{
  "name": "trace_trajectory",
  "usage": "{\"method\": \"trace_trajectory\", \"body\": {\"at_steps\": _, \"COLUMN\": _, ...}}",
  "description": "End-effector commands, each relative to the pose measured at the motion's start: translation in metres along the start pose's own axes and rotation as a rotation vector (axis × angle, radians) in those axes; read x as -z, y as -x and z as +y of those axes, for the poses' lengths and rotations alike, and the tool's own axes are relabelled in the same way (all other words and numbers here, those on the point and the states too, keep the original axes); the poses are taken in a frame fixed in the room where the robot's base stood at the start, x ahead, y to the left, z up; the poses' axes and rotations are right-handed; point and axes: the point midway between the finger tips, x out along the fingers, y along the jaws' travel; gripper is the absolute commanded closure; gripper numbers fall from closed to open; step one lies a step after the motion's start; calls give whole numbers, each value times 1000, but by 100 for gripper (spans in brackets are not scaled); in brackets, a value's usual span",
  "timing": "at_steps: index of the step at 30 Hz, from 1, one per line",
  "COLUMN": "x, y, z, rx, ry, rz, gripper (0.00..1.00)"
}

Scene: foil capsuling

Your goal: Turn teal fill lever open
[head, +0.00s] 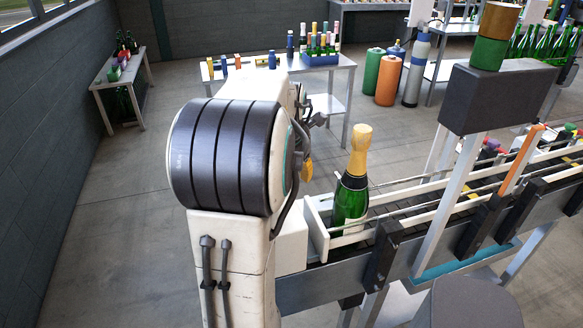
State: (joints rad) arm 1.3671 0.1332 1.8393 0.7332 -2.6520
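No teal fill lever can be made out with certainty in the head view. A flat teal strip (466,262) runs low along the conveyor's near side, and I cannot tell whether it belongs to a lever. My gripper (316,119) shows only in part as small dark pieces behind my large white and black arm. The arm hides the rest of it. I cannot tell whether it is open or shut, and nothing is visibly held. A green bottle with gold foil (352,190) stands upright at the conveyor's left end, right of my arm and apart from it.
The conveyor (340,275) with rails runs to the right. A dark box (510,97) on posts rises over it, with an orange upright bar (522,160) beside it. A table (345,68) with bottles and gas cylinders (388,80) stand behind. Floor at left is clear.

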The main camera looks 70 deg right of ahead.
Motion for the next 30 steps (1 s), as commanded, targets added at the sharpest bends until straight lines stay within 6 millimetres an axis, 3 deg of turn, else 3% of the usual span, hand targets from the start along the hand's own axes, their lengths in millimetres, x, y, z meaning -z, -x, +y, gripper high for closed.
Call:
{"method": "trace_trajectory", "body": {"at_steps": 11, "x": 0, "y": -2, "z": 0, "rx": 0, "ry": 0, "rz": -1, "gripper": 48}}
{"method": "trace_trajectory", "body": {"at_steps": 27, "x": 0, "y": -2, "z": 0, "rx": 0, "ry": 0, "rz": -1, "gripper": 96}}
{"method": "trace_trajectory", "body": {"at_steps": 30, "x": 0, "y": -2, "z": 0, "rx": 0, "ry": 0, "rz": -1, "gripper": 100}}
